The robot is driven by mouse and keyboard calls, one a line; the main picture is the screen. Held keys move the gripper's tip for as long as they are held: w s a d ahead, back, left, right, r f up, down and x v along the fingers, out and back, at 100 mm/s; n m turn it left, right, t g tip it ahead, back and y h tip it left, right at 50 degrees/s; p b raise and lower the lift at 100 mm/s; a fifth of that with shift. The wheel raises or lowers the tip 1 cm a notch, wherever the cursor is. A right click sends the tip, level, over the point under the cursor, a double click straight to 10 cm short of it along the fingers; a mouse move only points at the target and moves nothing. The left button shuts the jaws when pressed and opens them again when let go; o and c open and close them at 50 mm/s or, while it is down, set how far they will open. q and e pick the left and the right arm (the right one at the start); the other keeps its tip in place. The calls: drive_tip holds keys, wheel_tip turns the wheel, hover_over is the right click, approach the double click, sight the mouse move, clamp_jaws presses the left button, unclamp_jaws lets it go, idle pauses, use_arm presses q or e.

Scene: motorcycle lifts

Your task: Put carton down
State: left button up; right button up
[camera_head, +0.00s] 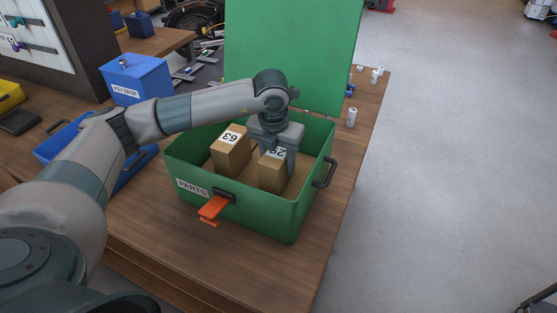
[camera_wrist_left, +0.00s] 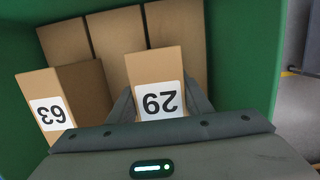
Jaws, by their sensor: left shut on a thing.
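My left gripper (camera_head: 277,148) reaches down into the open green PARTS box (camera_head: 230,215) and is shut on a brown carton (camera_head: 271,178) with a white label. The label appears to read 29 in the left wrist view (camera_wrist_left: 157,99), where the carton stands between the two fingers. The carton looks upright; I cannot tell whether its base touches what lies below. A second brown carton, labelled 63 (camera_head: 231,158), stands to its left inside the box, with a gap between them. My right gripper is not in view.
Several flat brown faces (camera_wrist_left: 178,25) cover the box bottom. The green lid (camera_head: 295,60) stands open behind. An orange latch (camera_head: 212,208) hangs at the front. A blue KEY DROP box (camera_head: 138,80) and blue tray (camera_head: 65,140) stand left. White cylinders (camera_head: 352,117) stand right.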

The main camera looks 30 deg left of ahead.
use_arm(q)
drive_tip(key=shift+f, duration=0.1)
drive_tip(key=o, duration=1)
drive_tip(key=shift+o, duration=1)
